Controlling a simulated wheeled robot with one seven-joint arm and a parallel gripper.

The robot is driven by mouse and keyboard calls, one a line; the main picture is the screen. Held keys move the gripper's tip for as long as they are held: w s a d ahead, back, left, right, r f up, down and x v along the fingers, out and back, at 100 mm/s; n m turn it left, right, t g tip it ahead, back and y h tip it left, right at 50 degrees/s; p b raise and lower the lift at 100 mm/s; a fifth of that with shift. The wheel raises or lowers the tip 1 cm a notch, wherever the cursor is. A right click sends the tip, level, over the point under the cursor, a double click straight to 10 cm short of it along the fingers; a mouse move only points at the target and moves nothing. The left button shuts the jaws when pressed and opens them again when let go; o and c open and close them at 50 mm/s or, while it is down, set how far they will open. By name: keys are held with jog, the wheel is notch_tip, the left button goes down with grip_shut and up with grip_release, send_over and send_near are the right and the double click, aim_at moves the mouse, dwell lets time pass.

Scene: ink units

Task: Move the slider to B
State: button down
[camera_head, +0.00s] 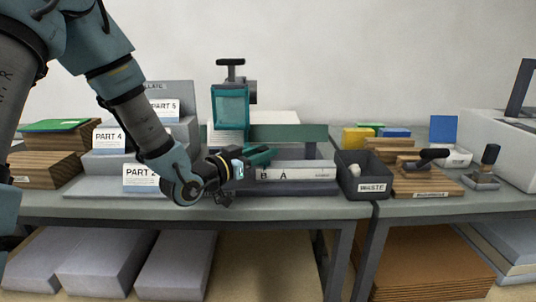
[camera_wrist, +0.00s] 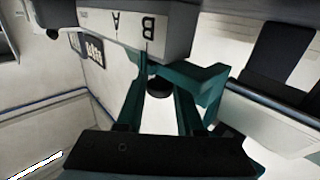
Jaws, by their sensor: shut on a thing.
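My gripper (camera_head: 256,157) reaches from the left to the front of a grey-white block (camera_head: 310,173) marked B and A, with B left of A. In the wrist view my gripper (camera_wrist: 165,78) has its teal fingers close to the block (camera_wrist: 165,24), near the B end, where the letters appear upside down. A dark round knob (camera_wrist: 159,88), perhaps the slider's, shows between the fingers. My gripper is shut on the slider, but its grip is partly hidden. One fingertip is near the line at B; the slider's exact position cannot be told.
A dark bin labelled WASTE (camera_head: 366,180) stands right of the block. A teal press-like device (camera_head: 230,105) rises behind. Stepped grey trays with PART labels (camera_head: 142,175) are at left. Wooden blocks and a stamp (camera_head: 425,158) lie at right. Bench front edge is close below.

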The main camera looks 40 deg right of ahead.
jog(key=shift+w+a, duration=0.1)
jog(key=shift+a, duration=0.05)
jog(key=c, duration=0.5)
grip_release()
jog(key=shift+a, duration=0.1)
jog(key=a, duration=0.3)
jog(key=a+b, duration=0.1)
jog(key=a, duration=0.3)
jog(key=s+a+b, duration=0.1)
jog(key=a, duration=0.2)
jog(key=shift+a, duration=0.3)
